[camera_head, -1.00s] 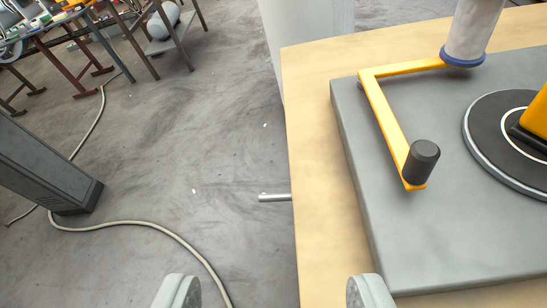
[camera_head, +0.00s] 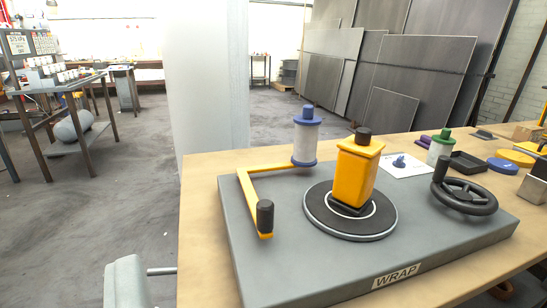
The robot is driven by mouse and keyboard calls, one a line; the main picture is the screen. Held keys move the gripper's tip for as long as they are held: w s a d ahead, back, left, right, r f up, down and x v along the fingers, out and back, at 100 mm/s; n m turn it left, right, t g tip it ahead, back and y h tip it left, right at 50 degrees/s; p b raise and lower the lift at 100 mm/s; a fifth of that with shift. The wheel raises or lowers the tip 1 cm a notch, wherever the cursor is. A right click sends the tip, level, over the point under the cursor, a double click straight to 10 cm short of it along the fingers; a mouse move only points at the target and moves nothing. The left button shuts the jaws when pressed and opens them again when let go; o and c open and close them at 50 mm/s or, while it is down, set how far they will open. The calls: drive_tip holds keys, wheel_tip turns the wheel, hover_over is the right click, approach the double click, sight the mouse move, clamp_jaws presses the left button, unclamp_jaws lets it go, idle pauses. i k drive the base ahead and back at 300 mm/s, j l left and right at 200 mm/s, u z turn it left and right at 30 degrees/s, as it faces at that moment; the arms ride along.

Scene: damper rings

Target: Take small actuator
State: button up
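No thing in view is marked as the small actuator. A yellow block-shaped body (camera_head: 355,175) with a dark knob on top stands upright on a round black turntable (camera_head: 350,222). A small blue piece (camera_head: 398,161) lies on a white sheet (camera_head: 415,168) behind it to the right; I cannot tell if either is the actuator. A pale grey part (camera_head: 125,283) at the lower left may be one finger of my gripper. No second finger shows, so its opening is unclear. Nothing held is visible.
The turntable sits on a grey WRAP base (camera_head: 290,265) on a wooden table. A yellow crank arm (camera_head: 250,195) and a blue-ended spool (camera_head: 306,140) stand left; a black handwheel (camera_head: 465,194) stands right. A green-topped spool (camera_head: 440,148) and trays crowd the back right. Open floor lies left.

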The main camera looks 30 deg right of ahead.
sight(359, 156)
drive_tip(key=z, duration=1.15)
